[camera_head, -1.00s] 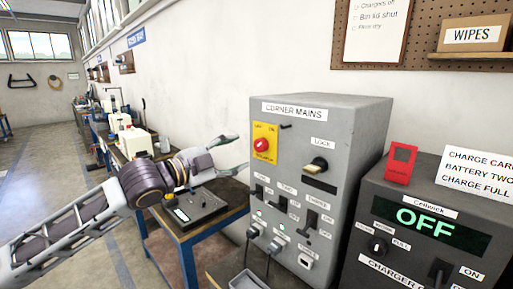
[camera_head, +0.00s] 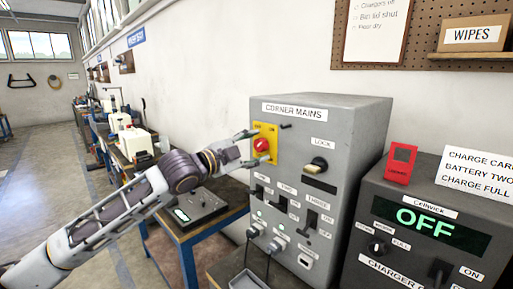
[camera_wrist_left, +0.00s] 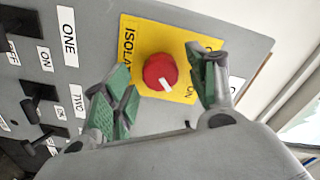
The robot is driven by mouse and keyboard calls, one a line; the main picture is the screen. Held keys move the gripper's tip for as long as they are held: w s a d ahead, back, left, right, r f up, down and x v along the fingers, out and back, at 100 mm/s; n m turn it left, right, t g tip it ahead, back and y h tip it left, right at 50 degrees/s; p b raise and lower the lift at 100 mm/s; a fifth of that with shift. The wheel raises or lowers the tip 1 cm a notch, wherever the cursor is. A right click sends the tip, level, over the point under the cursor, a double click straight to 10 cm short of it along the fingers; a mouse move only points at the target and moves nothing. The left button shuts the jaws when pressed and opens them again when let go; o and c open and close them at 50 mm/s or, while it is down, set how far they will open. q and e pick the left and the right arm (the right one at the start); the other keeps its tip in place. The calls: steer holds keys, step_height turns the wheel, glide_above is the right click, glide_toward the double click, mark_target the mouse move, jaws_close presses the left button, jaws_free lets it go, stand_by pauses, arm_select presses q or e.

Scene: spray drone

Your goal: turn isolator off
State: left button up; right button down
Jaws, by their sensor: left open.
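The isolator is a red round knob (camera_head: 262,145) on a yellow plate (camera_head: 272,132), on the front of the grey cabinet marked CORNER MAINS (camera_head: 330,108). In the left wrist view the red knob (camera_wrist_left: 160,71) has a white mark on its rim side, pointing toward the lower right of that picture. My left gripper (camera_head: 252,148) is open at the yellow plate. Its green-padded fingers stand on either side of the knob; I cannot tell whether they touch it. My right gripper is not in view.
To the right is a dark charger (camera_head: 440,205) reading OFF, with a red device (camera_head: 401,163) on top. A blue-framed bench (camera_head: 190,245) stands behind my left arm.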

arm_select(q)
steer(key=shift+w+d, duration=0.5)
steer(key=c, duration=1)
steer(key=shift+c, duration=0.2)
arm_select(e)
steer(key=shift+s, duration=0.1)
